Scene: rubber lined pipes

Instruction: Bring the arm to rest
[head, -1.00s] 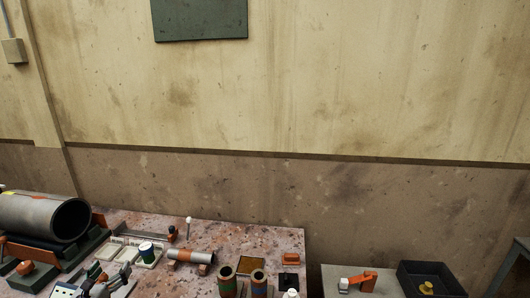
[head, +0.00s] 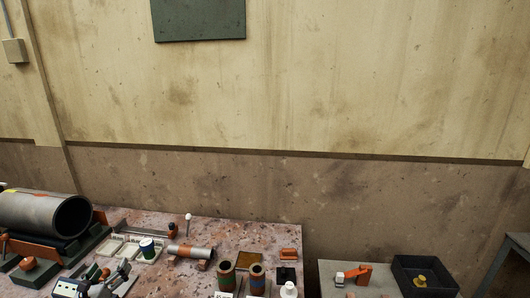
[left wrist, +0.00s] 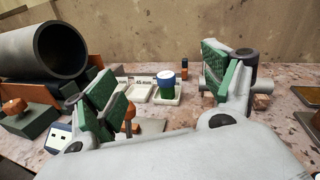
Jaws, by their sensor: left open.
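My left gripper (head: 108,280) is low at the left of the head view, over the near part of the bench (head: 215,232). In the left wrist view its two green-padded fingers (left wrist: 160,88) stand wide apart with nothing between them touching the pads. Beyond the gap are a white tray with square pockets (left wrist: 138,92) and a blue, white and green cup (left wrist: 167,84) in one pocket. The cup also shows in the head view (head: 147,248). My right gripper is not in view.
A large grey pipe (head: 45,213) lies on a cradle at the left. A side table holds an orange tool (head: 355,273) and a black bin (head: 425,275).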

